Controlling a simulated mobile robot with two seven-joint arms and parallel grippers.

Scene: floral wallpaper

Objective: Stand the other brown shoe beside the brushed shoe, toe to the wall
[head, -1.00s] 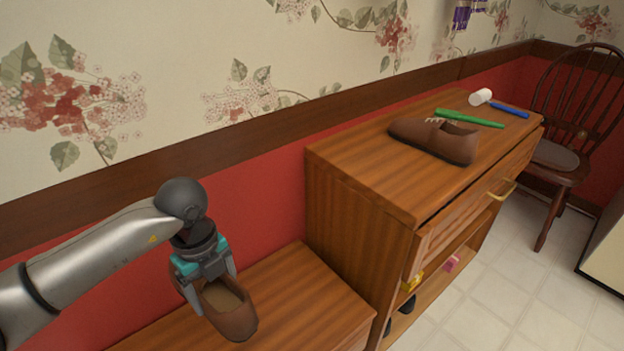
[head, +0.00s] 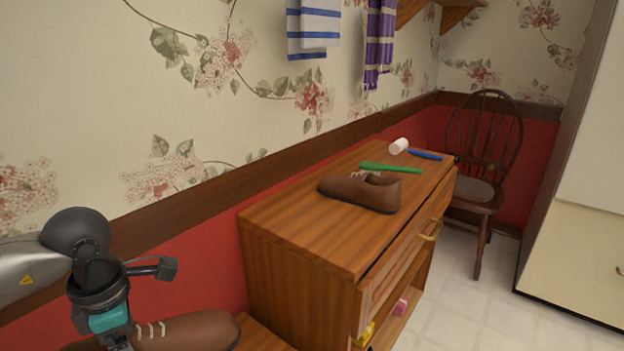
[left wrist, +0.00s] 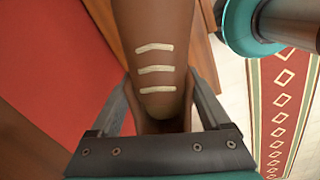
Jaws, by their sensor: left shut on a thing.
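One brown laced shoe (head: 362,191) stands sole down on top of the wooden cabinet, its toe pointing left in the head view. The other brown shoe (head: 190,331) is at the lower left, with pale laces and its toe to the right. My left gripper (head: 122,346) is shut on this shoe; its fingertips are cut off by the lower picture edge. In the left wrist view the held shoe (left wrist: 153,55) lies between the two fingers (left wrist: 163,105), laces facing the camera. Whether its sole touches the lower wooden surface is hidden. My right gripper is not in view.
The cabinet top (head: 290,222) is bare to the left of the standing shoe. Behind that shoe lie a green stick-like thing (head: 391,168) and a blue-handled thing with a white head (head: 399,146). The wall runs along the cabinet's back. A chair (head: 480,180) stands beyond.

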